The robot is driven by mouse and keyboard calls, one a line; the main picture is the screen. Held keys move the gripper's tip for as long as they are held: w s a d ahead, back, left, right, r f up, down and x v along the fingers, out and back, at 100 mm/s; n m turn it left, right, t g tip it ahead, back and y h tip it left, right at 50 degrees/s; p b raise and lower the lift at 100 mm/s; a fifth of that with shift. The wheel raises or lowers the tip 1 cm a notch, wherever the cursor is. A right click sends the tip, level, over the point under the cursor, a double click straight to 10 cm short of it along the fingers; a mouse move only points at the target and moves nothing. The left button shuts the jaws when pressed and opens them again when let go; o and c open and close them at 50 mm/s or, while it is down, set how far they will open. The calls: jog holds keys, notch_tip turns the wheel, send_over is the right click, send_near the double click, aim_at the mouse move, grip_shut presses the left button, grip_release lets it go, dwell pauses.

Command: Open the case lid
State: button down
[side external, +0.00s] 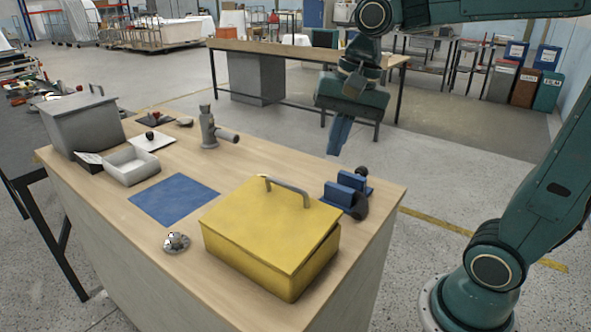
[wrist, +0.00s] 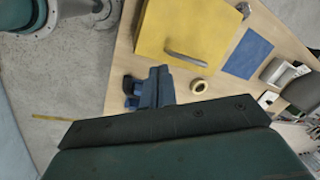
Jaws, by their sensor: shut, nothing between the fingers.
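The yellow case (side external: 270,225) sits near the front right of the wooden bench. Its lid lies on top, with a grey bar handle (side external: 288,190) near the back edge. A dark wedge-like line shows under the lid's right edge; I cannot tell if it is fully seated. My gripper (side external: 334,152) hangs in the air above and beyond the bench's right back part, apart from the case. Its blue fingers point down, together and empty. In the wrist view the case (wrist: 185,30) and its handle (wrist: 187,60) show ahead of the gripper body.
A blue clamp-like block (side external: 348,192) with a dark knob stands beside the case, close to the handle. A blue mat (side external: 174,199), a small metal knob piece (side external: 176,242), an open tray (side external: 132,165) and a grey box (side external: 85,124) occupy the left.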

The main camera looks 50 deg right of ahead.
jog(key=s+f+n+t+h, duration=0.1)
jog(key=s+f+n+t, duration=0.1)
jog(key=s+n, duration=0.9)
jog(key=shift+d+f+t, duration=0.4)
jog(key=shift+t, duration=0.3)
jog(key=c, duration=2.1)
grip_release()
jog(key=o, duration=0.6)
jog(key=shift+r, duration=0.1)
jog(key=w+r+g, duration=0.2)
jog(key=w+r, duration=0.1)
jog(key=w, duration=0.7)
jog(key=w+r+g, duration=0.3)
jog(key=w, duration=0.8)
jog(key=shift+w+a+g, duration=0.2)
jog(key=shift+g, duration=0.1)
